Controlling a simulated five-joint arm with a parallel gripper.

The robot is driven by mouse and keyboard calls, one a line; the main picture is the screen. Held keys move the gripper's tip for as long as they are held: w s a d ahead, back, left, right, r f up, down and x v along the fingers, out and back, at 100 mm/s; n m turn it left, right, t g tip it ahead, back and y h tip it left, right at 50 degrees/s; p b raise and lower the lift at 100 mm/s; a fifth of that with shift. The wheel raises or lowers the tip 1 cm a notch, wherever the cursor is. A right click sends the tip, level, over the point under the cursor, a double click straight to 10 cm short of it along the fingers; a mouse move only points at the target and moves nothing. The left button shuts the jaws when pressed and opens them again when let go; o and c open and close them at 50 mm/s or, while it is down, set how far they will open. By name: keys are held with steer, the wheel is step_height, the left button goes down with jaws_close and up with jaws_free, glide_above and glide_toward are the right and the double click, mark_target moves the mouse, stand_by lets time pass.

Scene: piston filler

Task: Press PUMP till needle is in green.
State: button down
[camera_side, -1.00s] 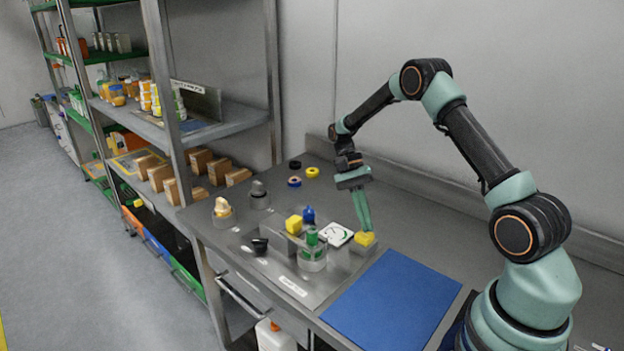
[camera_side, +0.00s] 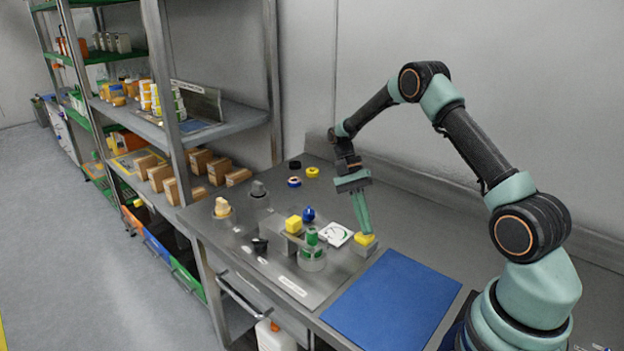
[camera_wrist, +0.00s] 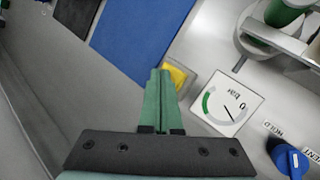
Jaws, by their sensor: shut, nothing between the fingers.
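A yellow button (camera_side: 364,240) sits on a grey block at the right of the filler panel. It also shows in the wrist view (camera_wrist: 178,76), partly hidden by my fingers; no label on it is readable. My gripper (camera_side: 369,233) is shut and empty, pointing down, with its fingertips at the button's top. I cannot tell whether the button is pressed down. The white gauge (camera_wrist: 225,103), marked "bar", lies beside the button and also shows in the side view (camera_side: 335,235). Its dark needle appears near the 0 side, apart from the green arc.
A blue knob (camera_wrist: 289,160) near HOLD and VENT labels stands past the gauge. A flat blue mat (camera_side: 392,300) lies in front. Small rings (camera_side: 312,172) lie behind.

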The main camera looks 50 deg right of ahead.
steer(key=shift+f, duration=0.55)
stand_by(0.4)
steer(key=shift+r, duration=1.25)
steer(key=shift+r, duration=2.55)
